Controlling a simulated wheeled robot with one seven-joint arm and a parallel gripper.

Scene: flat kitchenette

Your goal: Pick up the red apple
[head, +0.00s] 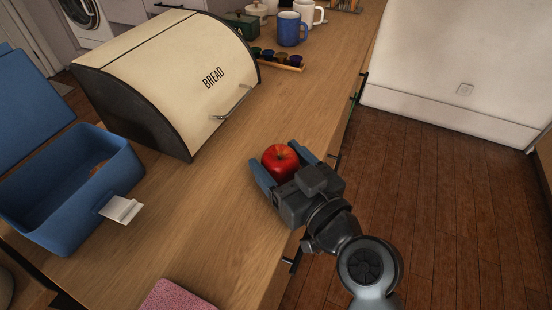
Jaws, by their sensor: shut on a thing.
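The red apple (279,161) is at the right part of the wooden counter, near its front edge. My gripper (283,166) is shut on the apple, with one blue finger on each side of it. The gripper body hides the apple's lower right side. I cannot tell whether the apple touches the counter or is held a little above it.
A cream bread box (165,70) and an open blue box (75,200) stand to the left on the counter (190,220). A pink cloth (175,296) lies at the bottom.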

